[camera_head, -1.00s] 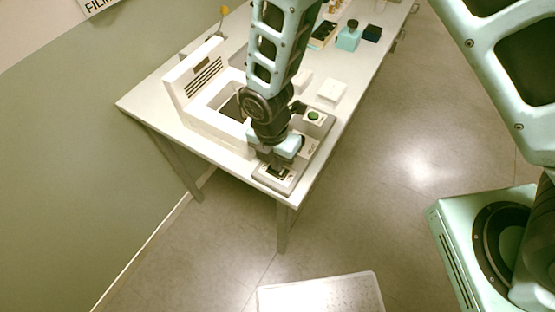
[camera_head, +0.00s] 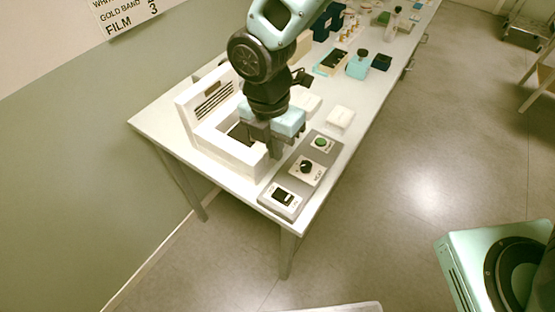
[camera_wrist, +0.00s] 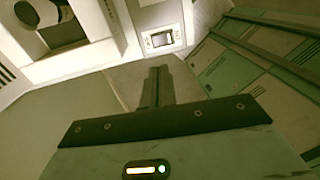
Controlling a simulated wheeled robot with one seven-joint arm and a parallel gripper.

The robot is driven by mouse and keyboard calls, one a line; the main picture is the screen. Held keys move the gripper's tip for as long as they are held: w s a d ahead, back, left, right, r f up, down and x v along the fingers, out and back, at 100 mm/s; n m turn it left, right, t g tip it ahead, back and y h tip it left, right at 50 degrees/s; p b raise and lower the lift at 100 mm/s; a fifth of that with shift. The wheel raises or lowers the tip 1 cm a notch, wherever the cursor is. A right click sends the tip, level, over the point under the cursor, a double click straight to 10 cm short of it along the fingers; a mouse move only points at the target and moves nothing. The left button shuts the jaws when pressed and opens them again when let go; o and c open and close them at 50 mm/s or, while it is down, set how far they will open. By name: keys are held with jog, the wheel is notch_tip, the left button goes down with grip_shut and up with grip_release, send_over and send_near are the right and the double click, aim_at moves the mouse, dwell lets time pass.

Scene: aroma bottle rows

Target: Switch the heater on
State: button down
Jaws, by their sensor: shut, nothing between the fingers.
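A grey control strip (camera_head: 268,200) lies along the table's front right edge. It bears a rocker switch (camera_head: 283,198) on a white plate at the near end, a black knob (camera_head: 306,167) marked HEAT in the middle, and a green button (camera_head: 320,142) at the far end. I cannot tell which side of the rocker is pressed. My gripper (camera_head: 276,153) is shut and empty, pointing down between the strip and a white vented unit (camera_head: 232,152), apart from the switch. In the wrist view my fingertips (camera_wrist: 159,72) show below a white switch plate (camera_wrist: 163,40).
The white unit has a louvred back and a dark recess, partly hidden by my gripper. The floor (camera_head: 400,180) right of the table is clear.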

aim_at(289, 198)
jog(key=shift+r, duration=0.2)
jog(key=s+d+p, duration=0.1)
jog(key=p, duration=0.1)
jog(key=shift+r+p, duration=0.1)
jog(key=shift+p, duration=0.2)
dwell(0.5)
jog(key=f+p, duration=0.1)
jog(key=f, duration=0.3)
jog(key=d+f+p, duration=0.1)
jog(key=f+p, duration=0.1)
jog(key=f, duration=0.3)
jog(key=s+f+p, duration=0.1)
jog(key=f, duration=0.4)
jog(key=shift+s+d, duration=0.1)
jog(key=shift+d, duration=0.15)
jog(key=shift+f, duration=0.1)
